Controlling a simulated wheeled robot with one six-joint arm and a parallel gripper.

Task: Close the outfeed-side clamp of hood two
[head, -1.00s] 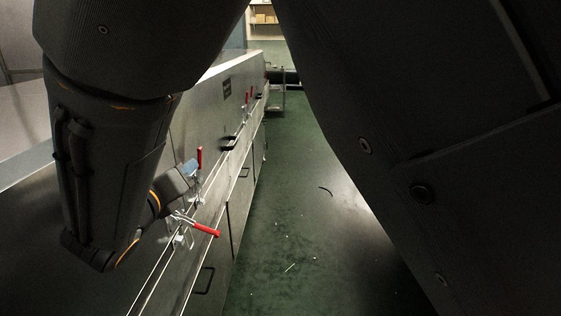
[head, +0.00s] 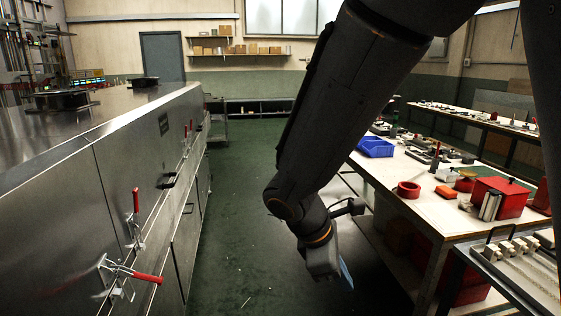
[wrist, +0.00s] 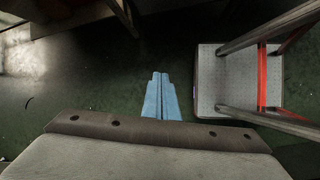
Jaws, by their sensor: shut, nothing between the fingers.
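The dryer's steel side (head: 90,200) runs along the left of the head view. The nearest toggle clamp (head: 147,277) has its red handle sticking out sideways toward the aisle. The clamp just beyond it (head: 136,202) has its red handle upright. Farther clamps with upright red handles (head: 186,132) show small along the same side. I cannot tell from any marking which clamp belongs to hood two. My gripper (head: 346,275) hangs over the aisle, well right of the clamps. In the wrist view its blue fingers (wrist: 161,78) are together and empty above the floor.
A white workbench (head: 430,205) with a blue bin (head: 375,147) and a red box (head: 499,198) stands to the right. The wrist view shows a grey step platform (wrist: 207,85) with red-edged legs beside it. The green aisle floor (head: 235,220) is clear apart from small scraps.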

